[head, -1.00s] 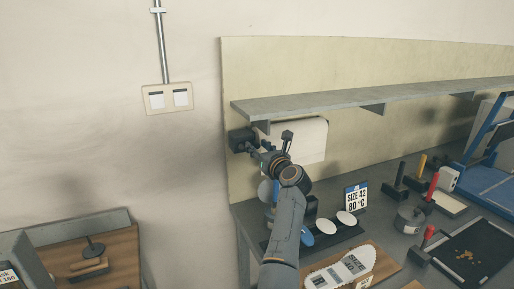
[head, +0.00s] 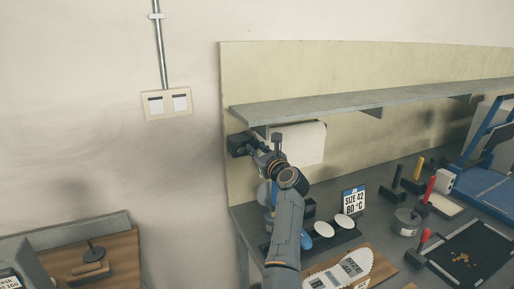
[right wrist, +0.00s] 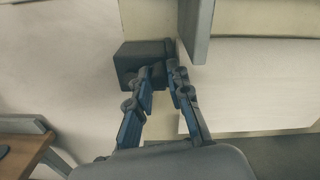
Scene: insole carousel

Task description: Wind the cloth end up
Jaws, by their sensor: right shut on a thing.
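The white cloth (head: 306,144) hangs from under the grey shelf, its free end a flat sheet against the cream panel. It also shows at the right of the right wrist view (right wrist: 255,85). A black box (head: 239,144) sits at the left end of the roll; it is behind my fingers in the right wrist view (right wrist: 130,62). My right gripper (right wrist: 161,73) is at this box, left of the cloth, with its fingertips closed on a small dark part there. The fingers mostly hide that part. My left gripper is not in view.
The grey shelf (head: 350,104) runs just above my gripper. Below, the bench holds a size sign (head: 353,200), white oval pieces (head: 345,221), an insole (head: 340,271), a round tin (head: 406,221) and a black tray (head: 470,252).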

